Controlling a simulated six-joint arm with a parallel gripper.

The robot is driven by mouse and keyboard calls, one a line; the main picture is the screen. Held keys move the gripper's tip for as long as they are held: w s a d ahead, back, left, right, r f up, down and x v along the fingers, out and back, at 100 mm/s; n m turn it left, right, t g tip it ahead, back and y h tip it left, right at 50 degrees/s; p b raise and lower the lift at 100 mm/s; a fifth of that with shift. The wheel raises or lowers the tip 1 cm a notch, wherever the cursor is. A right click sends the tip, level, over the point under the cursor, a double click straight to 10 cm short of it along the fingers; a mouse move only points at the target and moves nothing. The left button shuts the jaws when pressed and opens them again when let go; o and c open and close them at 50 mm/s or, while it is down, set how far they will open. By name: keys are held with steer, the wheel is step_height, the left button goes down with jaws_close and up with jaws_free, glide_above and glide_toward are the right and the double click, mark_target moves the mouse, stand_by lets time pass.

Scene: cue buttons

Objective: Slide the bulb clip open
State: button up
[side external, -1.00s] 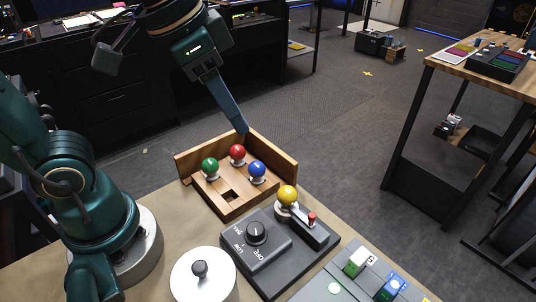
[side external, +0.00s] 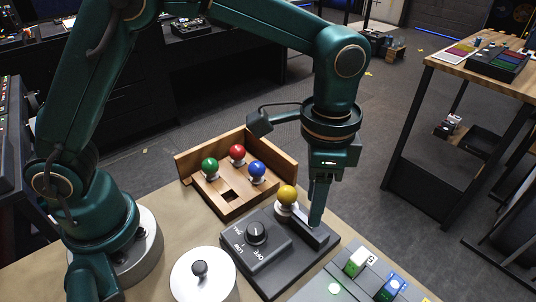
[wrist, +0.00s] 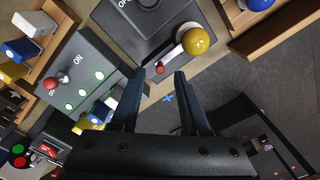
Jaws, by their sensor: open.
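A yellow bulb (side external: 287,195) sits in a white socket on a dark base (side external: 265,276) with a dial. It also shows in the wrist view (wrist: 197,41). The bulb clip (side external: 318,233) is a dark block beside the bulb. Its red knob (wrist: 160,69) shows in the wrist view at one end of a pale slot; my fingers hide it in the side view. My gripper (side external: 317,222) is open and points down over the clip. In the wrist view its fingertips (wrist: 160,77) lie on either side of the red knob. I cannot tell whether they touch it.
A wooden tray (side external: 232,209) behind the base holds green (side external: 209,165), red (side external: 237,152) and blue (side external: 257,169) bulbs and a square hole. A dial (side external: 256,232) is on the base. A white lidded pot (side external: 203,280) stands front left; a switch panel (side external: 335,290) stands front right.

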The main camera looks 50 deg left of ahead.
mark_target(302, 212)
steer(key=shift+f, duration=1.35)
jaws_close()
steer(key=shift+r, duration=0.1)
stand_by(0.3)
